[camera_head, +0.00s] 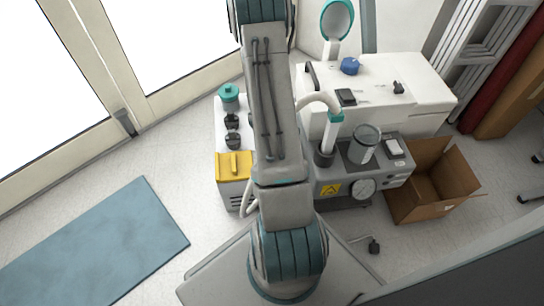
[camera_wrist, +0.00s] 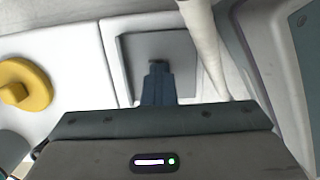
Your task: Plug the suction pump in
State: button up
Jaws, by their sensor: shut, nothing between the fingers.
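In the wrist view, my gripper (camera_wrist: 157,72) is shut and empty. Its narrow blue-grey fingers point at a grey square panel (camera_wrist: 185,52) on a white surface. A small dark shape shows at the fingertips; I cannot tell whether it is part of the panel or whether they touch it. In the head view my arm hides the gripper. A grey unit with a gauge (camera_head: 362,188) stands right of the arm; I cannot tell whether it is the suction pump. A dark plug-like piece (camera_head: 374,246) lies on the floor with a thin cable.
A white unit with black knobs and a yellow part (camera_head: 234,166) stands left of my arm. A larger white cabinet (camera_head: 425,95) stands behind. A pale hose (camera_wrist: 205,45) runs close right of the fingers. An open cardboard box (camera_head: 420,207) and blue mat (camera_head: 95,245) lie on the floor.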

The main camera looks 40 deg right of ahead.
jog(key=shift+o, duration=0.7)
notch_tip(320, 180, up, 14)
jog(key=a+p, duration=0.1)
jog(key=p, duration=0.6)
jog(key=shift+w+a+f, duration=0.15)
jog(key=shift+w+a, duration=0.1)
jog(key=shift+w, duration=0.1)
